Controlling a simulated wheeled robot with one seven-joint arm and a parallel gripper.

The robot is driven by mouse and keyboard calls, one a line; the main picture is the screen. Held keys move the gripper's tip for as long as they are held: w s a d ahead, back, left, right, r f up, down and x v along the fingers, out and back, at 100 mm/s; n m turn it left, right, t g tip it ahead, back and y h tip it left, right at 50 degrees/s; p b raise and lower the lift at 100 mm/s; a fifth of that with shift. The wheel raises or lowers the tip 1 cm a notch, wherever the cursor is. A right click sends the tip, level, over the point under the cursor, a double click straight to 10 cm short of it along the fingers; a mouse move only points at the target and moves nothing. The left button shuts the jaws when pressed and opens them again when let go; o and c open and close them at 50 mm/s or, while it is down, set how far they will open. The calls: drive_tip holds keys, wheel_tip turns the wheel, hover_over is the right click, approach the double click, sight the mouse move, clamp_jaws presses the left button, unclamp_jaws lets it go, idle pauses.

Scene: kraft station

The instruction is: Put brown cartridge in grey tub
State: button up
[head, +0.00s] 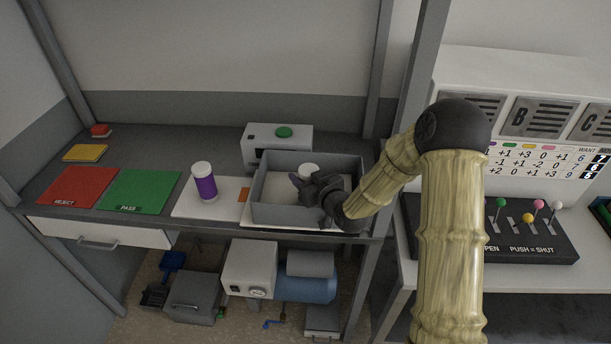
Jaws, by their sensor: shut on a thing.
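The grey tub (262,213) is an open box on the bench, right of the middle. My gripper (303,184) is over or inside the tub, reaching in from the right. It is shut on a white-capped cartridge (309,168), whose round cap shows just behind the fingers. The body of this cartridge is hidden by my gripper, so its brown colour does not show. I cannot tell whether it touches the tub floor.
A purple cartridge (205,186) with a white cap stands upright on a white mat (190,210) left of the tub. A grey device (258,135) with a green button is behind the tub. Green (140,188) and red (78,187) mats lie further left. A lever panel (490,240) is at right.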

drive_tip(key=shift+f, duration=0.2)
drive_tip(key=o, duration=1.1)
drive_tip(key=shift+r, duration=0.1)
drive_tip(key=shift+r+p, duration=0.75)
drive_tip(key=shift+p, duration=0.1)
drive_tip(key=b+v, duration=0.1)
drive_tip(key=v, duration=0.3)
drive_tip(key=b+v, duration=0.1)
drive_tip(key=v, duration=0.3)
drive_tip(key=b+v, duration=0.1)
drive_tip(key=v, duration=0.2)
drive_tip(key=shift+s+d+f, duration=0.2)
drive_tip(key=shift+s+d, duration=0.15)
drive_tip(key=shift+a, duration=0.1)
